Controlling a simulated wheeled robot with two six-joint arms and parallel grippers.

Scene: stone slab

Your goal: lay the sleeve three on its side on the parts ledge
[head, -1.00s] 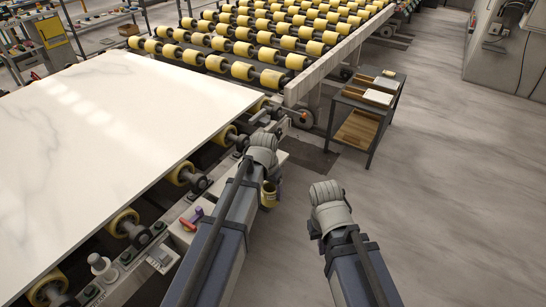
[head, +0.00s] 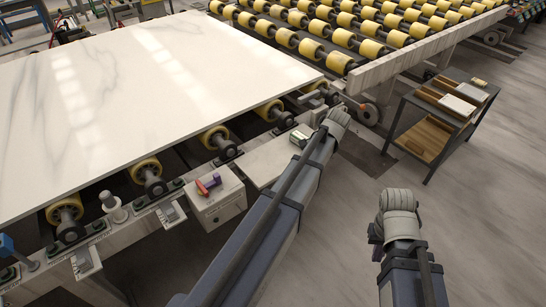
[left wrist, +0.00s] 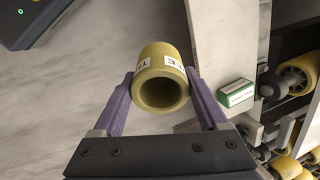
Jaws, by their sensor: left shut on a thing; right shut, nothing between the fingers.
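The sleeve (left wrist: 160,79) is a hollow yellow tube with a white label, only partly readable. In the left wrist view it sits between the purple fingers of my left gripper (left wrist: 160,85), which is shut on it, its open end facing the camera. The sleeve and left gripper are hidden behind my left arm in the head view. The parts ledge appears to be the pale plate (head: 266,160) beside the conveyor; a pale panel (left wrist: 214,45) right of the sleeve looks like it in the left wrist view. My right gripper (head: 376,244) is shut and empty over the floor.
A small green-and-white box (head: 299,138) lies at the ledge's far end; the left wrist view shows it too (left wrist: 236,94). A control box (head: 216,200) with a red-and-purple item adjoins the ledge. The stone slab (head: 150,95) lies behind. A cart (head: 403,100) stands right.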

